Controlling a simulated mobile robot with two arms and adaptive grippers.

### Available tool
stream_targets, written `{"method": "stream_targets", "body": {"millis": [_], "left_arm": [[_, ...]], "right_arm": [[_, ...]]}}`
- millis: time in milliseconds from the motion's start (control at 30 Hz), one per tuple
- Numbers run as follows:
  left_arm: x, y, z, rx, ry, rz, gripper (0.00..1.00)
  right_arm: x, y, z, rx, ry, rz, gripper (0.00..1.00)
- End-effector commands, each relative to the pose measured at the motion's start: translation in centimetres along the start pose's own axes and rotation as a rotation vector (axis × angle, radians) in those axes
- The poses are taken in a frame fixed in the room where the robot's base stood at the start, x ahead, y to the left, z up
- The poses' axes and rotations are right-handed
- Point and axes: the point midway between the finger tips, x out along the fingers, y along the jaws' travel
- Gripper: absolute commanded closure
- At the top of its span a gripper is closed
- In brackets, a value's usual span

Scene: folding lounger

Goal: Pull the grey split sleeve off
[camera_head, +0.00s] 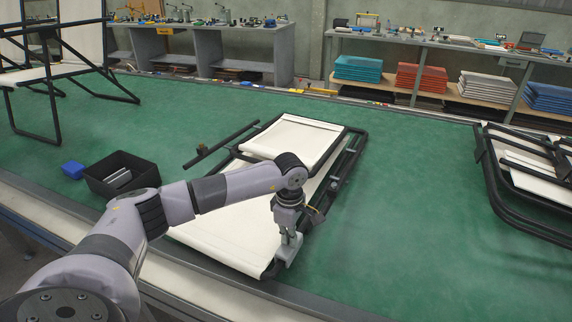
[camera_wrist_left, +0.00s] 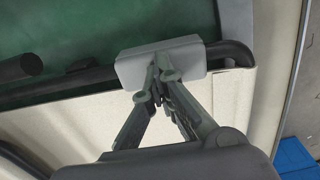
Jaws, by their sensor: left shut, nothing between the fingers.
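The grey split sleeve (camera_head: 291,252) sits on the black tube at the near right corner of the folded lounger (camera_head: 215,235). In the left wrist view the sleeve (camera_wrist_left: 190,58) is a pale grey block around the black tube (camera_wrist_left: 235,52), beside the cream fabric. My left gripper (camera_head: 286,238) points down at the sleeve. In the left wrist view its fingertips (camera_wrist_left: 160,70) are closed together over the sleeve's face, with nothing visible between them. Whether they touch the sleeve I cannot tell. My right gripper is in neither view.
A loose black bar (camera_head: 222,145) lies behind the lounger. Another folded frame (camera_head: 530,170) is at right; green surface between is clear.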

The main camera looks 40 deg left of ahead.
Motion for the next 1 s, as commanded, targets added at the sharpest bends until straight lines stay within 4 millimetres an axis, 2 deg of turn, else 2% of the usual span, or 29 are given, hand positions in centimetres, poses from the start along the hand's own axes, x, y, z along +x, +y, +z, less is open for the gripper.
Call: {"method": "stream_targets", "body": {"millis": [33,67,1000], "left_arm": [[1.1,-0.8,0.1,0.006,0.005,-0.025,1.0],[1.0,-0.8,0.1,0.006,0.005,-0.025,1.0],[-3.4,-0.5,-0.1,0.004,0.006,-0.015,1.0]], "right_arm": [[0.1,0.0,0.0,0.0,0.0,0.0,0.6],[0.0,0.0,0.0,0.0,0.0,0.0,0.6],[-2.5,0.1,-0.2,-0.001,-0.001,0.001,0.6]]}}
